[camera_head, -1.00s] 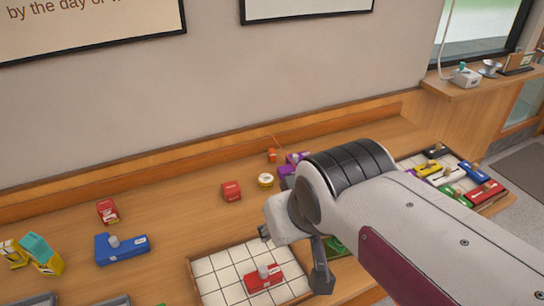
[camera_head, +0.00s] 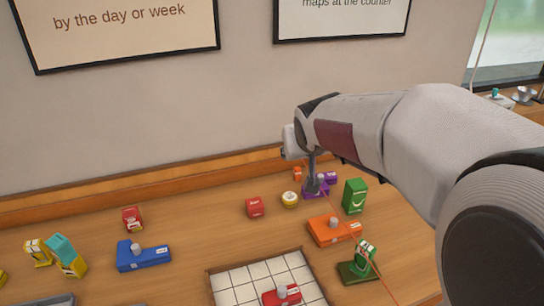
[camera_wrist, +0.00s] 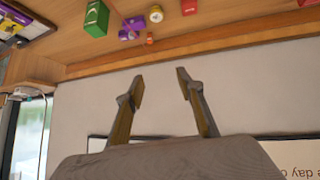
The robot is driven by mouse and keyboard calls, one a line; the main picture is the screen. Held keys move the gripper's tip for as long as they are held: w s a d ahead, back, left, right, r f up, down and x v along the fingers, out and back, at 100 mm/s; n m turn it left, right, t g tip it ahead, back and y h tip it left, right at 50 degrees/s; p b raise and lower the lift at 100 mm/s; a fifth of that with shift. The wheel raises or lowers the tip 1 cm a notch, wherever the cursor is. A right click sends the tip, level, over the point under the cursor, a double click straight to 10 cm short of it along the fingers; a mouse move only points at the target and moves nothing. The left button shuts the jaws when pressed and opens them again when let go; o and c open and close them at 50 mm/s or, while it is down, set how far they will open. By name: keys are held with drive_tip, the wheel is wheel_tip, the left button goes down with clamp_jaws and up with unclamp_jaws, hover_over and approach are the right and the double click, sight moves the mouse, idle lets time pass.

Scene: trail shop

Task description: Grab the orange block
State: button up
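The orange block (camera_head: 335,230) lies on the wooden counter in the head view, right of the middle. It is a flat piece with a grey knob on top and a small white label. It is outside the wrist view. My gripper (camera_head: 314,176) is farther back, toward the wall, and overlaps the purple block (camera_head: 318,188) in the head view. In the wrist view my gripper (camera_wrist: 158,72) has its two fingers spread apart with nothing between them. The fingers point toward the counter's back edge. My gripper is apart from the orange block.
A green box (camera_head: 355,196) stands behind the orange block, and a dark green piece (camera_head: 358,265) is in front of it. A white gridded tray (camera_head: 245,285) holds a red block (camera_head: 282,294). A red box (camera_head: 254,207) and a yellow round tin (camera_head: 289,199) are to the left.

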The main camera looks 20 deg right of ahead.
drive_tip(key=w+d+f+t, duration=0.1)
drive_tip(key=w+d+f, duration=0.25)
drive_tip(key=w, duration=0.55)
drive_tip(key=t+y, duration=0.2)
drive_tip(key=t, duration=0.1)
hover_over(298, 170)
drive_tip(key=s, duration=0.3)
wheel_tip(298, 170, down, 21)
drive_tip(key=shift+s+f+n, duration=0.2)
drive_tip(key=shift+n, duration=0.2)
drive_tip(key=shift+f, duration=0.15)
drive_tip(key=shift+f, duration=2.75)
drive_tip(key=shift+f, duration=0.1)
